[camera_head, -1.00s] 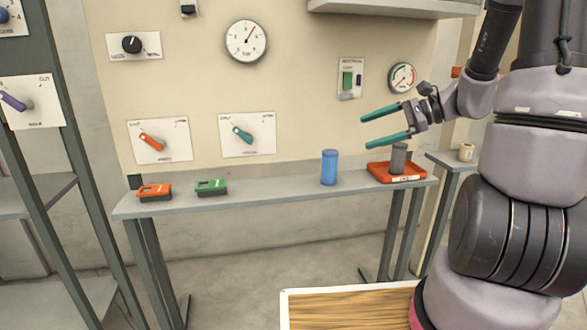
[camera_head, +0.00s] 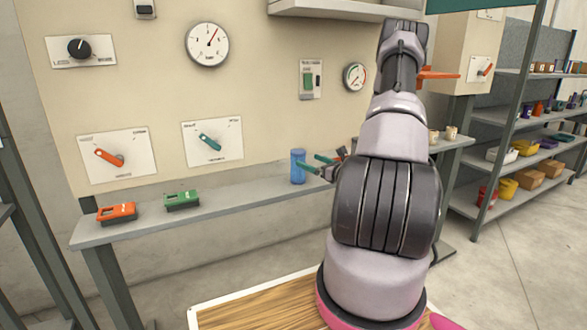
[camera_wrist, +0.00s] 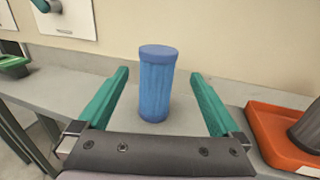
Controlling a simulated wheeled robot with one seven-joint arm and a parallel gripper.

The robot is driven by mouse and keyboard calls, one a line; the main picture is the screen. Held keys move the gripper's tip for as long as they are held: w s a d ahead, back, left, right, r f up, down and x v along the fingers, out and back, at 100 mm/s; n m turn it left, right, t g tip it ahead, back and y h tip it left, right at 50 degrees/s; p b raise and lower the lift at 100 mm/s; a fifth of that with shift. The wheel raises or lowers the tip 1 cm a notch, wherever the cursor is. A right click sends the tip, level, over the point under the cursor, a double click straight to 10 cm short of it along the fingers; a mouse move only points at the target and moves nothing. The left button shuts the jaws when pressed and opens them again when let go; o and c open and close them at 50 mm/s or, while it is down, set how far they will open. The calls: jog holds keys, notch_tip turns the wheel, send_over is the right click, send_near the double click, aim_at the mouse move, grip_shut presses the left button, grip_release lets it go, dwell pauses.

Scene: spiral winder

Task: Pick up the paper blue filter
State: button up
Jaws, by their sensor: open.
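The paper blue filter (camera_head: 298,166) is a blue ribbed cylinder standing upright on the grey shelf. In the wrist view the filter (camera_wrist: 157,84) stands ahead of my gripper, near the middle of the gap between its two teal fingers. My gripper (camera_wrist: 158,82) is open and empty. In the head view my gripper (camera_head: 314,163) is at the filter's right side, partly hidden by my arm. I cannot tell from these views whether a finger touches the filter.
A red-orange tray (camera_wrist: 280,138) holding a dark grey cylinder (camera_wrist: 309,128) is to the right. An orange device (camera_head: 117,213) and a green device (camera_head: 182,200) lie on the grey shelf (camera_head: 235,189) to the left. The wall with dials stands close behind.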

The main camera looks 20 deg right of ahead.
aim_at(303, 156)
jog(key=shift+x, duration=0.85)
jog(key=w, duration=0.1)
jog(key=w+a, duration=0.1)
jog(key=w+r, duration=0.1)
jog(key=w, duration=0.1)
jog(key=shift+a, duration=0.35)
jog(key=shift+w+a, duration=0.1)
jog(key=shift+w, duration=0.4)
grip_shut()
